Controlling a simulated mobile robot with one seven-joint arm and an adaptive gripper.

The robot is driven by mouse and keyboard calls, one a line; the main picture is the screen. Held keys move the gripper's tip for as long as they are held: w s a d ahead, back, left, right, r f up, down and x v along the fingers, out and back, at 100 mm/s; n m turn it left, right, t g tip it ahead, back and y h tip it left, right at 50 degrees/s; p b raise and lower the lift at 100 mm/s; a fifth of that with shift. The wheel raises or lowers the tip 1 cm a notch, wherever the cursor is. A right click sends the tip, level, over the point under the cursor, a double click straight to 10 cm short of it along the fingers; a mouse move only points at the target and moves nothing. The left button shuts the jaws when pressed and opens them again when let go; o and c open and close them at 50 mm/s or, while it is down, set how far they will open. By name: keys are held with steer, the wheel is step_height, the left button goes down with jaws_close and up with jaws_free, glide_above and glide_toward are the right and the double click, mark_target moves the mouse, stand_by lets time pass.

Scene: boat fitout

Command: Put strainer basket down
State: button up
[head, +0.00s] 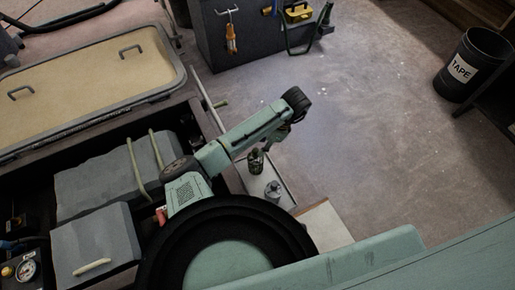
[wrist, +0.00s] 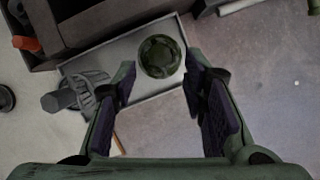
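A dark green, round, open-topped container (wrist: 160,57), which I take to be the strainer basket, shows between and just past my fingertips in the wrist view. In the head view it is a small dark upright shape (head: 256,161) just below my gripper (head: 278,138). My gripper also shows in the wrist view (wrist: 161,72), its two dark-padded fingers apart, one on each side of the basket. A narrow gap shows beside the left finger; contact at the right finger is unclear.
A grey ribbed part with a hex knob (wrist: 85,92) lies on the tray left of the basket. An open dark compartment with grey boxes (head: 95,170) is left of the tray. A black tape bin (head: 470,65) stands far right. The floor between is clear.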

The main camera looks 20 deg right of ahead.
steer(key=p+v, duration=0.2)
steer(key=v, duration=0.4)
steer(key=shift+d+r, duration=0.2)
steer(key=shift+r, duration=0.2)
